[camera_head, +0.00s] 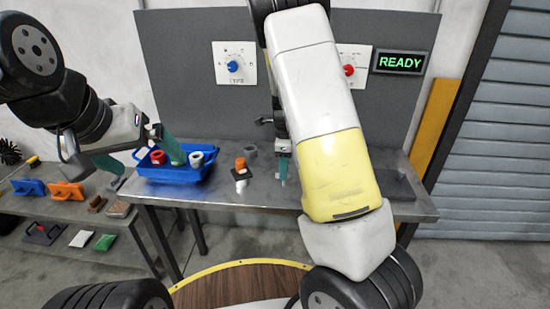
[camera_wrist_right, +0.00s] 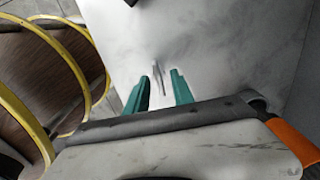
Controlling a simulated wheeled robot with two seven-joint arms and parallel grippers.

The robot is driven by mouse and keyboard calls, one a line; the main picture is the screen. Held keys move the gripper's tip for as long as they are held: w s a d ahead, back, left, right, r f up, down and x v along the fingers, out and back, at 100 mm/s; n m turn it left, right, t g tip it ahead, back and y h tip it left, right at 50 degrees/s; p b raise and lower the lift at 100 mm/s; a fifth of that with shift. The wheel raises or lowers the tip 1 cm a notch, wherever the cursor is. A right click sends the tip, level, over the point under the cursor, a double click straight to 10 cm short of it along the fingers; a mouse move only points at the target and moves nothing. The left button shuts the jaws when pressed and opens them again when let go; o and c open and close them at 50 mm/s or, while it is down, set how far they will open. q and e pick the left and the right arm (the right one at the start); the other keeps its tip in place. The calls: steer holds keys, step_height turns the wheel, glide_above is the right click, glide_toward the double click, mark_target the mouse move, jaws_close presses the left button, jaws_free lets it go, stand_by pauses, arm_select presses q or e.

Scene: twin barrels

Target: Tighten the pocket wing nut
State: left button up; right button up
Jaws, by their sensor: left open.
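My left gripper (camera_head: 140,157) is open, its green fingers wide apart at the left part of the blue tray. My right gripper (camera_head: 283,167) points down over the steel table, right of an orange-topped piece (camera_head: 241,164). In the right wrist view its two green fingers (camera_wrist_right: 161,90) stand apart. A thin grey upright piece (camera_wrist_right: 160,78) shows between and beyond them; it may be the wing nut, but I cannot tell. I see no contact between it and the fingers. No wing nut can be made out clearly in the head view; my right arm hides part of the table.
The blue tray (camera_head: 179,175) holds a red cup (camera_head: 158,157) and a white cup (camera_head: 197,159). A grey ring (camera_head: 251,151) stands near the orange-topped piece. A back panel (camera_head: 185,75) carries knobs and a READY display (camera_head: 402,62). A lower shelf (camera_head: 75,208) holds tools.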

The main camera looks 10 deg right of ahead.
steer(key=shift+r, duration=0.1)
step_height(320, 180, up, 8)
steer(key=shift+f, duration=0.15)
stand_by(0.4)
steer(key=shift+s+r, duration=0.2)
steer(key=s+a+r+n+t+y, duration=0.1)
steer(key=s+r+n+t, duration=0.2)
steer(key=s+r+n, duration=0.5)
steer(key=s+a+r+n+t+y, duration=0.1)
steer(key=s+r+n+t, duration=0.2)
steer(key=s+r+n, duration=0.5)
steer(key=s+n, duration=0.6)
steer(key=s, duration=0.2)
steer(key=shift+r, duration=0.2)
